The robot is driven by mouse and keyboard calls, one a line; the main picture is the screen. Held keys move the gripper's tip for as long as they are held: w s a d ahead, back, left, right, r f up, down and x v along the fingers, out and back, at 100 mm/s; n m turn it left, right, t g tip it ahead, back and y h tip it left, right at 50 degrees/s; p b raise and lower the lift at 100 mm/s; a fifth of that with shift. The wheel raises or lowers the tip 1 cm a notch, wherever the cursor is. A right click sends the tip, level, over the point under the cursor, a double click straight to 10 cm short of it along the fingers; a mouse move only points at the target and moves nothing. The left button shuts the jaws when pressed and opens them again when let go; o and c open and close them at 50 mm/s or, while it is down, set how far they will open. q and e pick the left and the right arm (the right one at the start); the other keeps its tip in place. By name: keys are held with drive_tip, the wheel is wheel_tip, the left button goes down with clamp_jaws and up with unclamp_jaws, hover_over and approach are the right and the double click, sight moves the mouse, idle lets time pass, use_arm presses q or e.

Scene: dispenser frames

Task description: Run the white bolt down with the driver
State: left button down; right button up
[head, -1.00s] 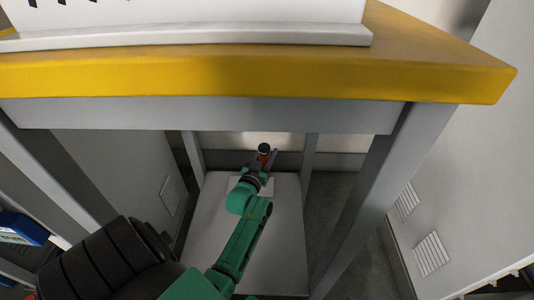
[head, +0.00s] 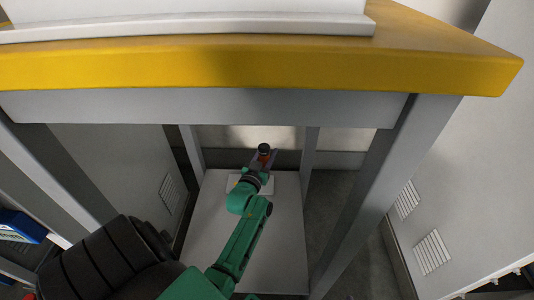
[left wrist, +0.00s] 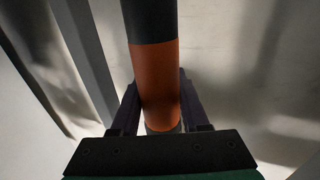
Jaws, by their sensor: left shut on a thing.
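My left gripper (head: 264,161) is shut on the driver (head: 264,150), an orange cylinder with a black end. The black end points up in the head view. In the left wrist view the driver (left wrist: 156,80) stands between the two dark fingers, orange in the grip and black above. A pale plate (head: 235,184) shows on the low shelf beside and behind my wrist. The white bolt cannot be made out in either view. The driver's lower end is hidden by my gripper. My right gripper is not in view.
The low grey shelf (head: 215,230) lies under a table with a thick yellow top (head: 260,65). Grey legs (head: 380,185) stand on both sides of my arm. A vented grey cabinet (head: 455,190) is at right, and a blue bin (head: 22,228) is at far left.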

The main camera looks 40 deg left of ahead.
sight(267, 144)
use_arm(q)
drive_tip(key=shift+f, duration=0.4)
idle(0.4)
drive_tip(key=shift+f, duration=0.1)
idle(1.1)
wheel_tip(267, 144, up, 5)
drive_tip(key=p, duration=0.5)
drive_tip(key=shift+r+p, duration=0.2)
drive_tip(key=shift+p, duration=0.15)
drive_tip(key=shift+f, duration=0.1)
